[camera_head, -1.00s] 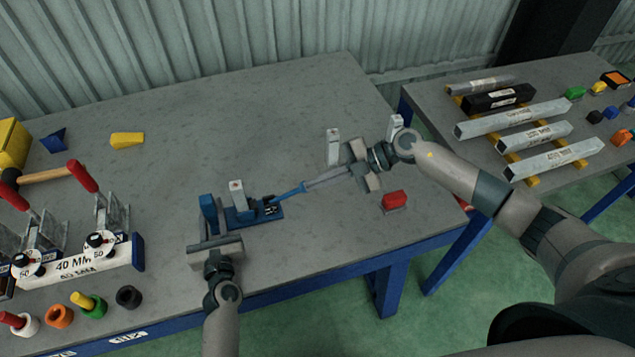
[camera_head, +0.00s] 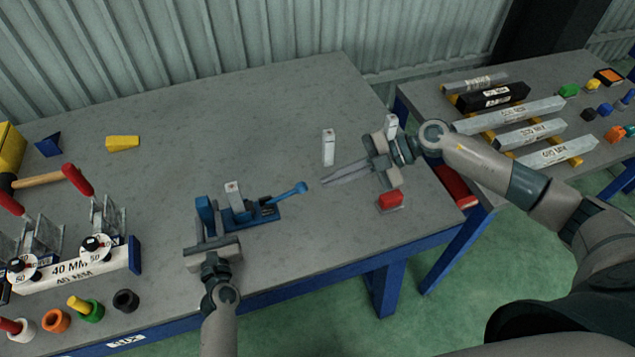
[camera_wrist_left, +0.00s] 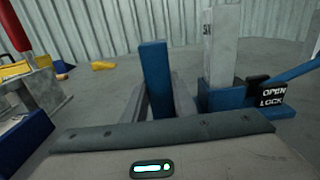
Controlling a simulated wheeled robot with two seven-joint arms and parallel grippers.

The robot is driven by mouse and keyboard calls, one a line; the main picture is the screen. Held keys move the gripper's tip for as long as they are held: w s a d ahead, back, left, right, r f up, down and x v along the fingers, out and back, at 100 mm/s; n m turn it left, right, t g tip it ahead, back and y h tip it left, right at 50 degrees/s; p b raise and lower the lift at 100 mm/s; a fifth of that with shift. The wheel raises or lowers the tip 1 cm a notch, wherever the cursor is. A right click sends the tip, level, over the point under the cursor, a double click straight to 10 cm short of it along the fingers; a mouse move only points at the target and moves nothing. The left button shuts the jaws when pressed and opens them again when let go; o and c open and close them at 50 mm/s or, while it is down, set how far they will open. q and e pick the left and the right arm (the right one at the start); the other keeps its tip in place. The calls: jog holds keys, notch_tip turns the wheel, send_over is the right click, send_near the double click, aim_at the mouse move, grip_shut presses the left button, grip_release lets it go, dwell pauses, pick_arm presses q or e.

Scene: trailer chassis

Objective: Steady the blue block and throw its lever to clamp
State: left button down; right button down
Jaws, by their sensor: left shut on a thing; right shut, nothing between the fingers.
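The blue block (camera_head: 262,217) sits on the table. Its blue upright post (camera_head: 204,208) is at its left end, and a grey-white block (camera_head: 234,196) stands on it. Its blue lever (camera_head: 290,193) points right, its tip slightly raised. My left gripper (camera_head: 207,230) is shut on the upright post; the left wrist view shows the post (camera_wrist_left: 155,80) between its fingers. An "OPEN LOCK" label (camera_wrist_left: 272,97) shows beside the lever there. My right gripper (camera_head: 326,182) is shut and empty, its fingertips just right of the lever's tip, apart from it.
Small grey-white blocks (camera_head: 328,147) stand behind my right gripper, and a red block (camera_head: 391,201) lies in front of it.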

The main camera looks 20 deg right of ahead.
jog(key=shift+v, duration=2.4)
jog(key=shift+f, duration=0.15)
pick_arm(q)
jog(key=c, duration=1.1)
grip_release()
jog(key=shift+s, duration=0.1)
jog(key=shift+s, duration=3.95)
jog(key=o, duration=0.5)
jog(key=shift+o, duration=0.2)
